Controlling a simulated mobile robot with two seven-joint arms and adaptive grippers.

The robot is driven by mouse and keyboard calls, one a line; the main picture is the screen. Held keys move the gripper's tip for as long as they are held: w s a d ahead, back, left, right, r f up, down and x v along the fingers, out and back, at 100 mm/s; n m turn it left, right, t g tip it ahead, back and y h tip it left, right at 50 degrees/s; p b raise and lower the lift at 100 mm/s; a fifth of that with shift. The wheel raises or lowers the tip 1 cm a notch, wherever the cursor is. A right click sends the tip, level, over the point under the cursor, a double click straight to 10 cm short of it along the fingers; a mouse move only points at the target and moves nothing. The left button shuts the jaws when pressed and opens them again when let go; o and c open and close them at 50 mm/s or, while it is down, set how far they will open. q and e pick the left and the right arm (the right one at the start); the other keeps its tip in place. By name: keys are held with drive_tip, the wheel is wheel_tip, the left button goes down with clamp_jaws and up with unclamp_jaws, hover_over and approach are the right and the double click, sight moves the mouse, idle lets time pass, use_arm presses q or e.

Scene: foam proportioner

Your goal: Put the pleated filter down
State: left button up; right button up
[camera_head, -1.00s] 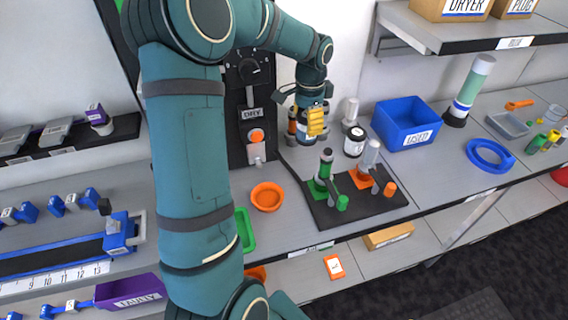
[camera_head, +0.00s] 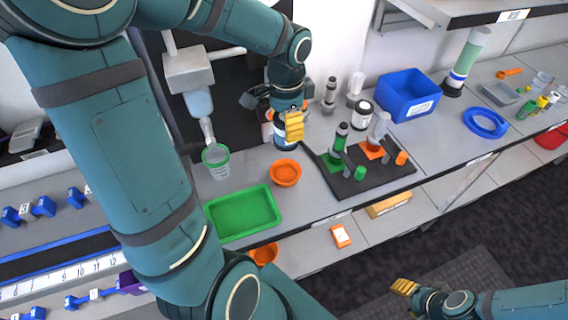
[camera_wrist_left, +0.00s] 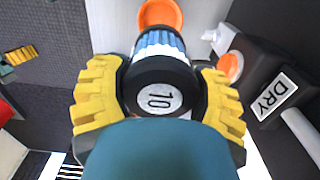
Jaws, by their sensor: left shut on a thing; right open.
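The pleated filter (camera_wrist_left: 160,84) has a black end cap marked 10 and blue-and-white pleats. In the left wrist view it sits between the yellow fingers of my left gripper (camera_wrist_left: 160,100), which is shut on it. In the head view my left gripper (camera_head: 293,124) is at the back of the bench, behind the orange bowl, and partly hides the filter (camera_head: 280,138). I cannot tell whether the filter touches the bench. My right gripper (camera_head: 405,287) is open and empty at the lower right, over the floor.
The orange bowl (camera_head: 285,173) and green tray (camera_head: 244,213) stand in front. A clear cup (camera_head: 216,162) is to the left. A black board (camera_head: 372,182) with green and orange fittings, a black-lidded jar (camera_head: 361,114) and blue USED bin (camera_head: 407,95) are to the right.

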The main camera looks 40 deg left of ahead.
use_arm(q)
wheel_tip(320, 180, down, 13)
drive_tip(key=b, duration=0.3)
drive_tip(key=shift+f, duration=0.15)
drive_tip(key=shift+f, duration=0.3)
drive_tip(key=o, duration=1.3)
drive_tip(key=shift+r, duration=0.1)
drive_tip(key=shift+r, duration=0.25)
wheel_tip(320, 180, up, 12)
drive_tip(key=p, duration=0.3)
drive_tip(key=shift+r, duration=0.1)
